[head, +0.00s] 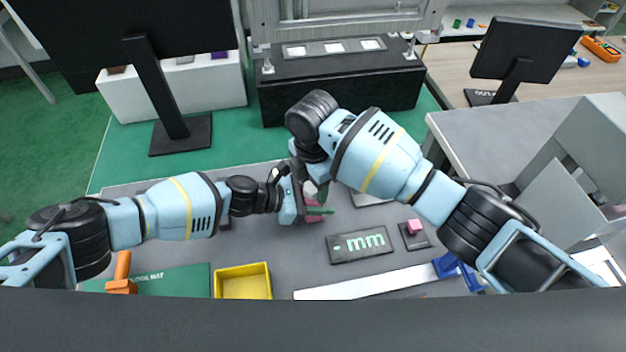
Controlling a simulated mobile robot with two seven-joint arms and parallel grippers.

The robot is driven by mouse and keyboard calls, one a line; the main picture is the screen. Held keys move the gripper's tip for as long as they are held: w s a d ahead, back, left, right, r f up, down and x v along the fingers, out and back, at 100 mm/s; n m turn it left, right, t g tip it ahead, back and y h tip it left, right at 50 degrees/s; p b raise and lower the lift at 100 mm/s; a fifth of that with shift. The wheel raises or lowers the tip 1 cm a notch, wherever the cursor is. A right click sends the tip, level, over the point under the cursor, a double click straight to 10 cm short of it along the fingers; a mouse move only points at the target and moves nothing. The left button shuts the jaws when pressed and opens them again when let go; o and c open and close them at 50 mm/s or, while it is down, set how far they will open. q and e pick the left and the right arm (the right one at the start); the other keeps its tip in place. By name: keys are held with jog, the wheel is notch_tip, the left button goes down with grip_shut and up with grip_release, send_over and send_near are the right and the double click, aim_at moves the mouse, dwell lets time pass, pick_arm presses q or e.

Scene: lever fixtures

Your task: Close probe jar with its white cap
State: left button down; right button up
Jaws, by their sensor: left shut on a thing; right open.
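My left gripper (314,208) is at the middle of the grey table, low over its surface. It is shut on a small pink thing (314,217), which seems to be the probe jar; the gripper hides most of it. A small whitish thing (310,188), possibly the white cap, shows just above, between the two grippers. I cannot tell whether it touches the jar. My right gripper (321,192) is open, close above and beside the left one, and mostly hidden by its own wrist.
A yellow tray (242,282), a green mat (175,281) and an orange fixture (122,275) lie front left. A dark "mm" plate (360,245), a pink block (414,226) on a dark pad, a white strip (365,285) and a blue holder (456,268) lie right. A black box (340,95) stands behind.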

jog(key=c, duration=0.8)
jog(key=m, duration=0.6)
jog(key=shift+a, duration=0.1)
jog(key=m, duration=0.3)
jog(key=shift+m, duration=0.4)
jog(key=o, duration=1.1)
jog(key=shift+r, duration=2.25)
